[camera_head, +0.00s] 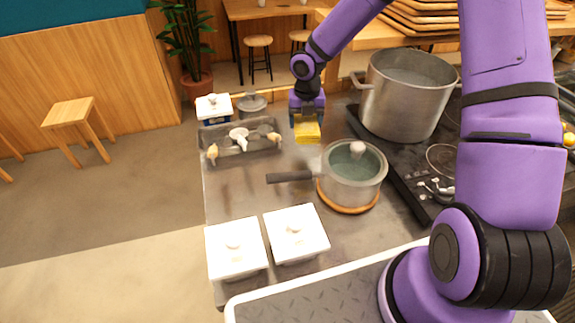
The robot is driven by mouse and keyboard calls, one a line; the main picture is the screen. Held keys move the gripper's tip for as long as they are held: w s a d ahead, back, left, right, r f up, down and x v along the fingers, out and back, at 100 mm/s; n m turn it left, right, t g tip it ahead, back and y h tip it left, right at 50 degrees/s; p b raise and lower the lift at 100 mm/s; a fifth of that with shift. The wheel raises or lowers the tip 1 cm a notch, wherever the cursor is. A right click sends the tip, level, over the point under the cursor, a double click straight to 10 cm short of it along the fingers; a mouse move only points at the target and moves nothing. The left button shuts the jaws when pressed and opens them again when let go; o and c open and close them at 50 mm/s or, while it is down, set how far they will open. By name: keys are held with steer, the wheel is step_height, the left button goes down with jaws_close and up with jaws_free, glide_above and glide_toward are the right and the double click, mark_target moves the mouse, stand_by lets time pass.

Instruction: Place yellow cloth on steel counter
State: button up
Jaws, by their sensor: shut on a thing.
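The yellow cloth (307,133) is a small folded piece at the tips of my gripper (307,117). My gripper is shut on it and points down over the far part of the steel counter (230,192). I cannot tell whether the cloth touches the counter surface. The inner fingertips are partly hidden by the gripper body and the cloth.
A dark tray (214,161) with utensils lies left of the gripper. A lidded saucepan (354,176) stands nearer, its handle pointing left. A large steel pot (404,100) is to the right. Two white lidded containers (236,249) stand at the front left. Bare counter lies between tray and saucepan.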

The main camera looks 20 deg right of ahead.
mark_target(302, 154)
steer(key=n, duration=0.2)
steer(key=shift+s+a+f+n, duration=0.2)
steer(key=shift+a+f+n, duration=0.05)
steer(key=shift+n, duration=0.05)
steer(key=shift+f, duration=5)
steer(key=o, duration=1)
steer(key=shift+f, duration=0.1)
